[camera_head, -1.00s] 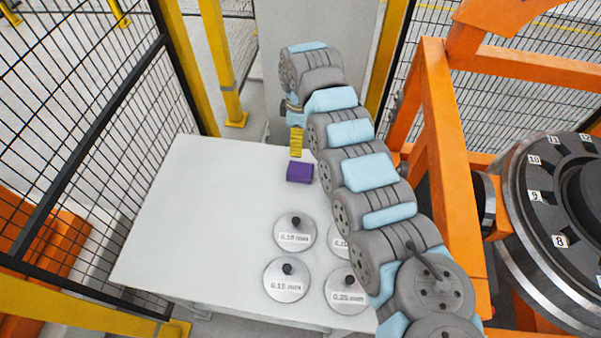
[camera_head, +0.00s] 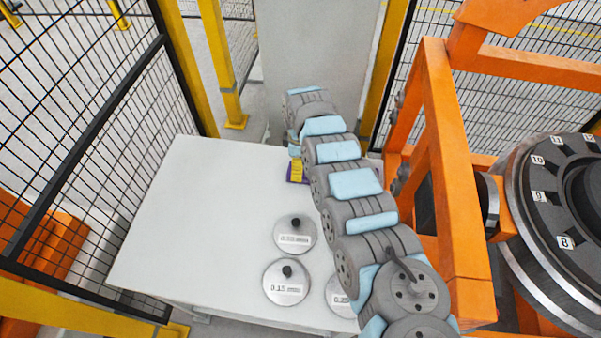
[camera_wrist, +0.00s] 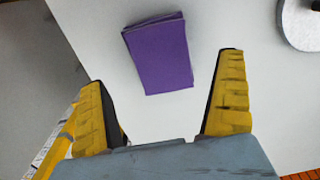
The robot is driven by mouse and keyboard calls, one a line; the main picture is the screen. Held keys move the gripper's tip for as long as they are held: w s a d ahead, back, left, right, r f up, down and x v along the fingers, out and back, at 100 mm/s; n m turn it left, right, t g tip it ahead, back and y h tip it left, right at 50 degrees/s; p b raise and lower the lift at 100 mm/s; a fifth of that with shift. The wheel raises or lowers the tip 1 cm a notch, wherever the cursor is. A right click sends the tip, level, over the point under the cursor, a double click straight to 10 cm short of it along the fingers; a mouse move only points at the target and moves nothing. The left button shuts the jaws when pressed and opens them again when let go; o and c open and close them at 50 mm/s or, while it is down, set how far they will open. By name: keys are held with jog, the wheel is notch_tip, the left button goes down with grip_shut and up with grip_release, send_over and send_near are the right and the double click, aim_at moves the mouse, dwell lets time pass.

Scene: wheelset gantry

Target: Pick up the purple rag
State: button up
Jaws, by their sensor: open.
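The purple rag (camera_wrist: 160,55) is a folded rectangular block lying on the white table. In the wrist view it lies just beyond and between the two yellow fingers of my gripper (camera_wrist: 168,98), which are spread wide and hold nothing. In the head view only a small purple edge of the rag (camera_head: 290,178) shows beside a yellow finger of my gripper (camera_head: 296,171). My arm hides the rest of the rag there.
The white table (camera_head: 190,215) is bare on its left side. Several labelled metal discs with black knobs (camera_head: 294,235) stand at its front right, partly behind my arm. An orange frame (camera_head: 445,180) and a large numbered wheel (camera_head: 550,215) are on the right. Black mesh fencing (camera_head: 75,120) borders the left.

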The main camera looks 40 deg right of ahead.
aim_at(305, 181)
jog(key=f, duration=0.3)
jog(key=f+b, duration=0.1)
jog(key=shift+s+f, duration=0.15)
jog(key=shift+s, duration=0.1)
jog(key=c, duration=1.3)
jog(key=shift+o, duration=0.2)
